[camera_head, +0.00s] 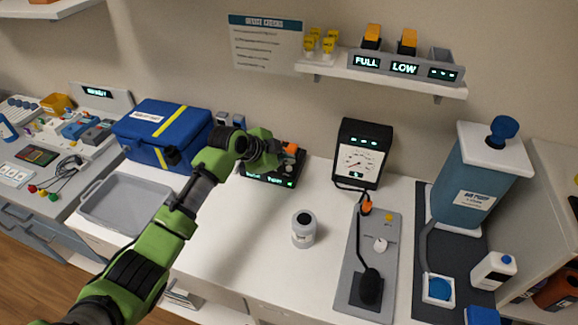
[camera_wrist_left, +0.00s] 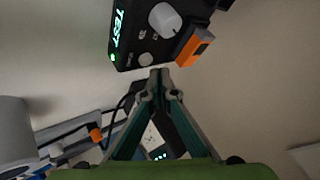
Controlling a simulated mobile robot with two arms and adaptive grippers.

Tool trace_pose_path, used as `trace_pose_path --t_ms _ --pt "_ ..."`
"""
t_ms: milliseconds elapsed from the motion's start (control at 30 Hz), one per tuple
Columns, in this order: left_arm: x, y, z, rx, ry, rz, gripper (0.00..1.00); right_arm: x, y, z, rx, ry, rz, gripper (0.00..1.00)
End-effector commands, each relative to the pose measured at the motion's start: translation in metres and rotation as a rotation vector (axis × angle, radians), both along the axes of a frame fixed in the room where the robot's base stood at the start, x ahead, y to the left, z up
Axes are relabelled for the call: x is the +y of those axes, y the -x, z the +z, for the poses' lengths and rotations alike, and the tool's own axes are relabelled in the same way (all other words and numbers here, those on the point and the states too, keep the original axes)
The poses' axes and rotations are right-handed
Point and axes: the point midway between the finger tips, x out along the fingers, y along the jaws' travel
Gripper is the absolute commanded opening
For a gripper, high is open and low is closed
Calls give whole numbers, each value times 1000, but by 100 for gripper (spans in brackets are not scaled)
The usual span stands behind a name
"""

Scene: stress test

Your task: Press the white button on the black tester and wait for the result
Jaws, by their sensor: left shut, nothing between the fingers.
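The black tester (camera_head: 291,172) stands on the white counter against the wall, partly hidden behind my left gripper (camera_head: 270,158). In the left wrist view the tester (camera_wrist_left: 128,25) shows a lit display reading TEST, a green light, a large white knob (camera_wrist_left: 165,20) and a smaller pale round button (camera_wrist_left: 146,60). An orange block (camera_wrist_left: 195,46) sits at its edge; it also shows in the head view (camera_head: 291,148). My left gripper (camera_wrist_left: 159,75) is shut and empty, its tips close to the small pale button; I cannot tell whether they touch it. My right gripper is not in view.
A black gauge box (camera_head: 361,150) stands right of the tester, and a white jar (camera_head: 304,229) in front. A blue case (camera_head: 160,130) and a grey tray (camera_head: 125,203) are at left. A wall shelf (camera_head: 330,69) holds lit FULL and LOW displays.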

Motion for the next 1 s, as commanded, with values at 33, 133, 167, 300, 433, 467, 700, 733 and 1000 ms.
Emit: trace_pose_path --t_ms 33,133,167,300,433,467,700,733,1000 --pt "0 0 0 0 0 0 0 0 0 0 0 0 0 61" --pt "0 0 3 -1 0 1 0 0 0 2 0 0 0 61" --pt "0 0 5 -1 0 1 0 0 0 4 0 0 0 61" --pt "0 0 18 -1 0 1 0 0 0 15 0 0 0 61" --pt "0 0 31 -1 0 1 0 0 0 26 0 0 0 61" --pt "0 0 34 -1 0 1 0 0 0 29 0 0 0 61" --pt "0 0 52 -1 0 1 0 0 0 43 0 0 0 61" --pt "0 0 52 -1 0 1 0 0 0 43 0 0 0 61" --pt "0 0 50 -1 1 0 0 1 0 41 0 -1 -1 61"
